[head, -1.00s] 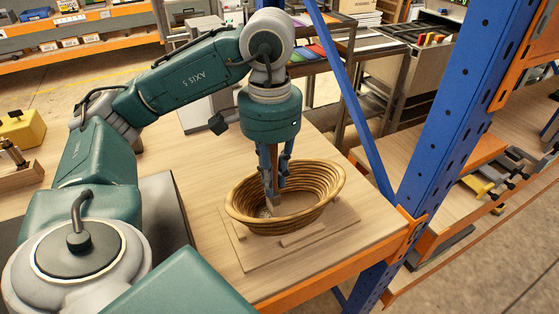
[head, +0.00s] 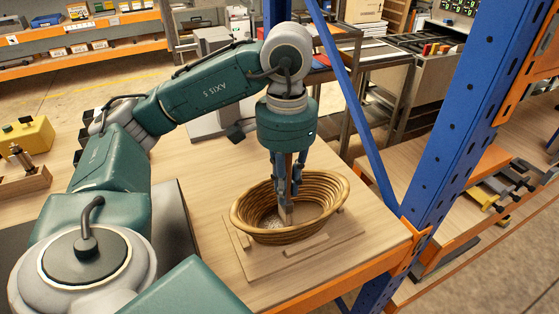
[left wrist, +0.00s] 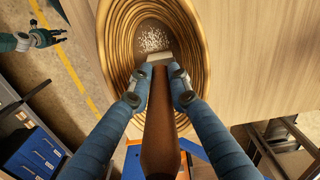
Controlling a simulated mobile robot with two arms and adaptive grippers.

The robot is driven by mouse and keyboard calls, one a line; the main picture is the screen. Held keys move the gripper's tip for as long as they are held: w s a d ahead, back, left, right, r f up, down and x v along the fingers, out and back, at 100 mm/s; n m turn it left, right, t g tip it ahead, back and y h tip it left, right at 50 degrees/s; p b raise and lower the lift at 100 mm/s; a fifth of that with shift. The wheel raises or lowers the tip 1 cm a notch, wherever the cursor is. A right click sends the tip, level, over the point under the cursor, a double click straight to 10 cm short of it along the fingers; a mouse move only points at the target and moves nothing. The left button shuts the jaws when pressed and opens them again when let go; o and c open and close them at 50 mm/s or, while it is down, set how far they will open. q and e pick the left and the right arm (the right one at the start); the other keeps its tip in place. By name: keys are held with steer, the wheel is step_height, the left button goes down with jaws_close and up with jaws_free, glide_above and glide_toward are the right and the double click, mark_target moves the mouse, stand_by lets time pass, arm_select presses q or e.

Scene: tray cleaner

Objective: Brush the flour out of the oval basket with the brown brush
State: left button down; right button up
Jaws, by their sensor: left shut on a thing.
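The oval basket (head: 328,187) is a brown woven bowl on a wooden board on the table. My left gripper (head: 286,186) points down into it, shut on the brown brush. The brush handle (left wrist: 160,125) runs between the fingers in the left wrist view, and its pale bristles (left wrist: 160,58) are low in the basket. White flour (left wrist: 153,39) lies scattered on the basket floor just beyond the bristles; some flour (head: 266,222) also shows left of the brush in the head view. My right gripper (left wrist: 47,38) shows small in the left wrist view, its dark fingers spread, empty.
The wooden board (head: 290,262) has raised blocks around the basket. A blue post (head: 440,150) and a slanting blue brace (head: 345,95) stand close on the right. A yellow object (head: 27,137) lies far left. The tabletop behind the basket is mostly clear.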

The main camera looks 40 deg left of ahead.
arm_select(q)
steer(key=w+d+p, duration=0.1)
steer(key=w+d, duration=0.1)
steer(key=w, duration=0.4)
steer(key=shift+d, duration=0.3)
stand_by(0.3)
steer(key=shift+s+a+f, duration=0.1)
steer(key=shift+s, duration=0.05)
steer(key=shift+s+a+b, duration=0.3)
steer(key=shift+s+a, duration=0.15)
steer(key=shift+s, duration=0.65)
steer(key=shift+s+a+b, duration=0.35)
steer(key=shift+s+a, duration=0.1)
steer(key=shift+s, duration=0.6)
steer(key=shift+s+a+b, duration=0.3)
steer(key=shift+s+a, duration=0.15)
steer(key=shift+s, duration=0.65)
steer(key=w+d+p, duration=0.1)
steer(key=w+d, duration=0.2)
steer(key=w, duration=0.3)
steer(key=shift+w+p, duration=0.35)
steer(key=shift+p, duration=0.05)
